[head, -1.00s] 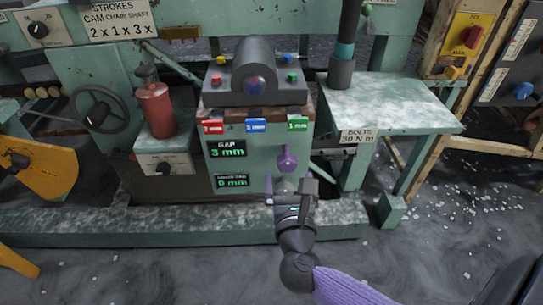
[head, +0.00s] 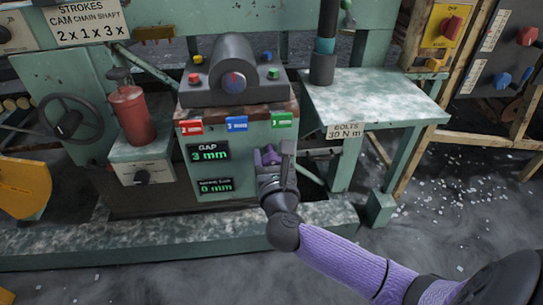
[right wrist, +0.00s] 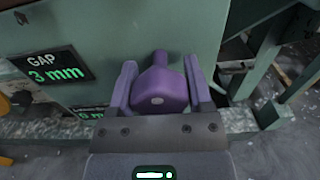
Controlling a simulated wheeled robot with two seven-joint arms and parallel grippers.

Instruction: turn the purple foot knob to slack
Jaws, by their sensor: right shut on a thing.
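The purple foot knob (head: 268,156) sits low on the front of the green machine cabinet, right of the displays. In the right wrist view the knob (right wrist: 160,88) lies between the two fingers, with a narrow stub at its top. My right gripper (head: 274,160) is at the knob, shut on it, with a finger on each side. It fills the middle of the right wrist view (right wrist: 159,85). The GAP display (head: 208,152) reads 3 mm, and the lower display (head: 215,186) reads 0 mm. My left gripper is not in view.
A green side table (head: 375,97) with a BOLTS 30 N m label stands right of the cabinet. A red canister (head: 132,115) and a handwheel (head: 69,118) are to the left. A floor-level green beam (head: 150,232) runs along the front. Pale scraps litter the floor at right.

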